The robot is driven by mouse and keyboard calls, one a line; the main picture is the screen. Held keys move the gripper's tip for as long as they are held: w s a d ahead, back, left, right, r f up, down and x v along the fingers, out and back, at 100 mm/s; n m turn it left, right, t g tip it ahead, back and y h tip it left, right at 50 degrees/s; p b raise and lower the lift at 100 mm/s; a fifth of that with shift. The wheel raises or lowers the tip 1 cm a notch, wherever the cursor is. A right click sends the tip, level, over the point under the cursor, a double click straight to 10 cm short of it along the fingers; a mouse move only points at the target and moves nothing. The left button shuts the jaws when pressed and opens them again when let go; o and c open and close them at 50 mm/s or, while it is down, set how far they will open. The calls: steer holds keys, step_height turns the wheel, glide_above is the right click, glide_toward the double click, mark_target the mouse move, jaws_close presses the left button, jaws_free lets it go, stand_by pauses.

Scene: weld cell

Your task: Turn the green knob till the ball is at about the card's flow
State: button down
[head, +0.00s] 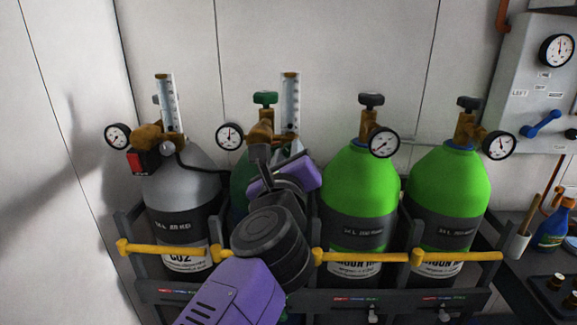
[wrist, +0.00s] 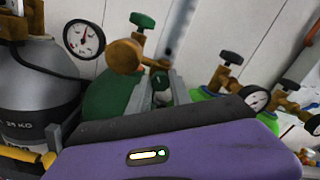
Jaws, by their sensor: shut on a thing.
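My gripper (head: 277,160) reaches the regulator of the dark green cylinder, second from the left. In the wrist view its two fingers (wrist: 158,90) are shut on a small dark green knob (wrist: 160,82) below the flow tube. The flow tube (head: 290,100) stands upright with a scale; its lower end is hidden behind my gripper in the head view. The ball is too small to make out. The brass regulator (head: 261,132) and its round gauge (head: 229,136) sit beside the tube. A green valve handwheel (head: 265,98) is above. I cannot make out a flow card.
A grey CO2 cylinder (head: 183,178) with another flow tube (head: 169,103) stands left. Two bright green cylinders (head: 360,180) (head: 450,180) with gauges stand right. A yellow bar (head: 370,256) crosses the rack front. A grey panel (head: 540,80) hangs at right.

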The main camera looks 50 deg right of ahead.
steer(key=n+b, duration=0.3)
steer(key=n, duration=0.2)
steer(key=shift+f+n, duration=0.15)
steer(key=shift+n, duration=0.25)
steer(key=n+b, duration=0.2)
steer(key=n, duration=0.4)
steer(key=shift+n+t, duration=0.3)
steer(key=shift+t, duration=0.1)
steer(key=n+b, duration=0.1)
steer(key=n, duration=0.5)
steer(key=shift+n+y, duration=0.3)
steer(key=n+p, duration=1.1)
steer(key=n, duration=0.3)
steer(key=n+p, duration=1.2)
steer(key=n, duration=0.2)
steer(key=shift+s+d+n+g, duration=0.1)
steer(key=shift+s+n+g, duration=0.1)
steer(key=shift+n+g, duration=0.15)
